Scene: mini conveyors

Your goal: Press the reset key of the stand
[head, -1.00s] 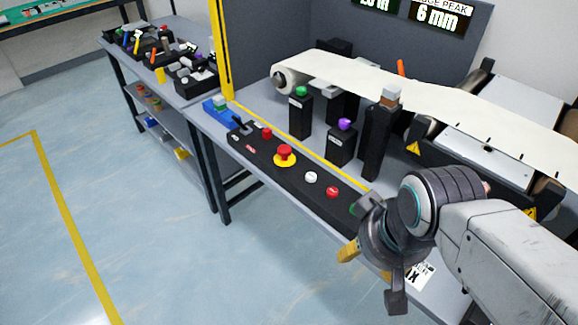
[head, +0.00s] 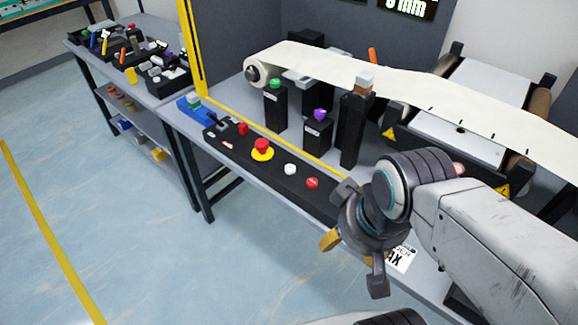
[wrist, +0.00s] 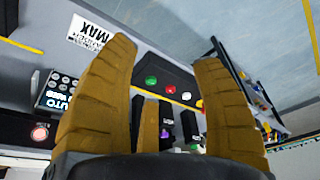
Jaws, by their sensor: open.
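Labels are too small to read, so I cannot tell which is reset. My gripper (head: 352,262) is open and empty at the strip's right end, apart from the posts. The wrist view shows a green button (wrist: 151,82) and the purple key (wrist: 165,135) between its fingers.
A belt (head: 310,58) with a pale sheet runs behind the posts. A blue block (head: 192,110) sits at the bench's left end, near a yellow frame (head: 190,50). A side bench (head: 120,75) holds several devices. Floor at left is clear.

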